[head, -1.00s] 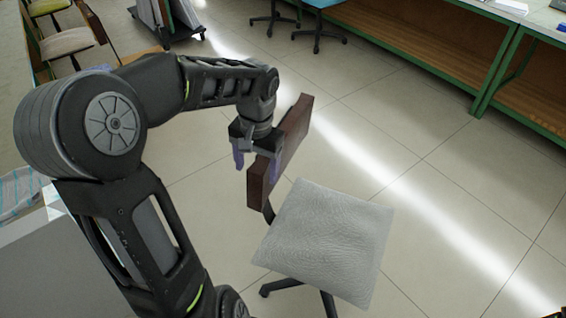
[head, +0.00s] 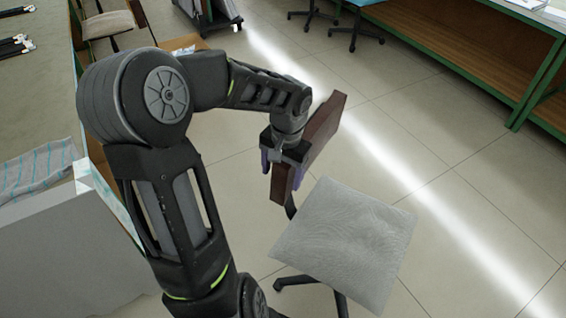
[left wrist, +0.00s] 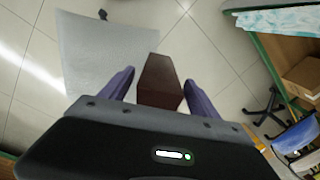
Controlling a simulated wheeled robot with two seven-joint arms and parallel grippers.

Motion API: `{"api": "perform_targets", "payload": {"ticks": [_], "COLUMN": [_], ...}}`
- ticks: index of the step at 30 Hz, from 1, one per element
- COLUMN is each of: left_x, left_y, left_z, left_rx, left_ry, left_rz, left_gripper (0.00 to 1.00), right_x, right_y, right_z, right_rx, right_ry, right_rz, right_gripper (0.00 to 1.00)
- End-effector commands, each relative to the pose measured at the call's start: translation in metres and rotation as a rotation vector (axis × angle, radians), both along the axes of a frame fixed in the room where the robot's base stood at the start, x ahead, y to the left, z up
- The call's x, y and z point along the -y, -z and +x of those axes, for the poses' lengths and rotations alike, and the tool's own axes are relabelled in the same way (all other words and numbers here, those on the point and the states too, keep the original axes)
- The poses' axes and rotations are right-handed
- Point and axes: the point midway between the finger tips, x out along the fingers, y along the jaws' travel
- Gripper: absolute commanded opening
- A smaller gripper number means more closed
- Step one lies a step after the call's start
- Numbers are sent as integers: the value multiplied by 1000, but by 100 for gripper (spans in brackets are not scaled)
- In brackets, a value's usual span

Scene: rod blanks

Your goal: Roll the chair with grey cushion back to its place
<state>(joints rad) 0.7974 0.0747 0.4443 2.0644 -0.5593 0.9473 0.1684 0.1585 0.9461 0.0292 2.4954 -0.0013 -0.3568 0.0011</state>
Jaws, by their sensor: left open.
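The chair has a grey square cushion (head: 345,240), a dark brown backrest (head: 322,132) and a black wheeled base, partly hidden under the seat. It stands on the floor at the lower middle of the head view. My left gripper (head: 282,172) is open at the near end of the backrest, its purple fingers pointing down. In the left wrist view the backrest (left wrist: 160,82) lies between the two spread fingers (left wrist: 159,92), with gaps beside it. The cushion (left wrist: 105,50) shows at upper left there. My right gripper is not in view.
A green-framed workbench (head: 450,55) runs along the upper right. Blue-seated chairs (head: 355,25) stand near it. A grey cabinet (head: 75,250) is at lower left, and another light-seated chair (head: 107,25) is at upper left. The tiled floor right of the chair is clear.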

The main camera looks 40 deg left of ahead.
Motion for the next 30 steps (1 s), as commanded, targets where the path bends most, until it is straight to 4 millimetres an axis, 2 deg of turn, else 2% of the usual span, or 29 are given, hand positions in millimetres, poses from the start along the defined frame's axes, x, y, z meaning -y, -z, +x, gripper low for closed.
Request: {"api": "perform_targets", "payload": {"ticks": [3, 6, 15, 30], "left_x": [-1, -2, -2, -2], "left_y": [14, 19, 21, 20], "left_z": [0, 0, 0, 0], "left_rx": [-2, 1, 1, 1], "left_ry": [1, 0, 0, 1], "left_rz": [-1, 0, 0, 0], "left_gripper": [71, 71, 70, 29], "right_x": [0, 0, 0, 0], "right_y": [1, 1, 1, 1], "right_z": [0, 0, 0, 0], "right_rx": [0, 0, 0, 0], "right_ry": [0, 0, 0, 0], "right_rz": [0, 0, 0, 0], "right_gripper": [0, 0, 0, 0]}}
